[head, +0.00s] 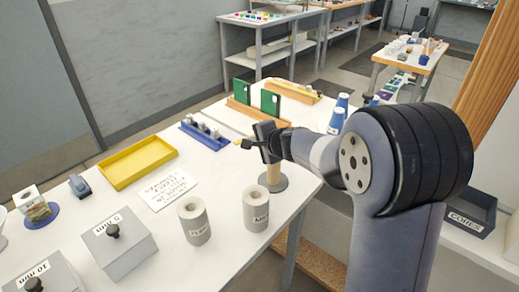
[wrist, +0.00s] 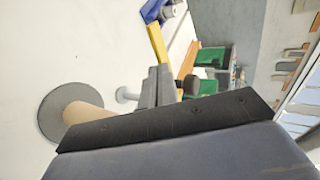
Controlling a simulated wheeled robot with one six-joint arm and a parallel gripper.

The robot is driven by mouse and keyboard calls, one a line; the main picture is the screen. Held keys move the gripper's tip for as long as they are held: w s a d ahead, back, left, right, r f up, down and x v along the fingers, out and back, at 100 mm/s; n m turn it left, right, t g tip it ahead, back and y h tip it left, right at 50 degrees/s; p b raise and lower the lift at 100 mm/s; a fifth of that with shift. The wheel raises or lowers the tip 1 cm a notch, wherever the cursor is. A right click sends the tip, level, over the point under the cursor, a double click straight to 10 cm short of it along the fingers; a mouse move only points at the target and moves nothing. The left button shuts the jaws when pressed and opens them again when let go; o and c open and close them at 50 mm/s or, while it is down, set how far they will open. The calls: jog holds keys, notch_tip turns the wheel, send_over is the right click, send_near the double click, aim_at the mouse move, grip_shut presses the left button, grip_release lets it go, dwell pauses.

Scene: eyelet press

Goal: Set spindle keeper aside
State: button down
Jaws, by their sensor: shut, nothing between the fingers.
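A pale wooden spindle (head: 274,172) stands upright on a round grey base (head: 268,184) near the right edge of the white table. The spindle (wrist: 84,113) and its base (wrist: 50,110) also show at the left of the wrist view. My gripper (head: 265,135) is at about the top of the spindle in the head view and hides its upper end. In the wrist view my gripper (wrist: 158,84) is shut, with nothing seen in its grip. A small black knob-like piece (head: 247,144) shows beside the fingers; I cannot tell whether it is the spindle keeper or whether it touches them.
Two grey labelled cylinders (head: 194,222) (head: 257,210) stand in front of the spindle. A yellow tray (head: 137,162), a white written card (head: 168,191) and a blue rack (head: 204,136) lie to the left.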

jog(key=shift+w+a, duration=0.2)
jog(key=shift+a, duration=0.15)
jog(key=shift+d, duration=0.15)
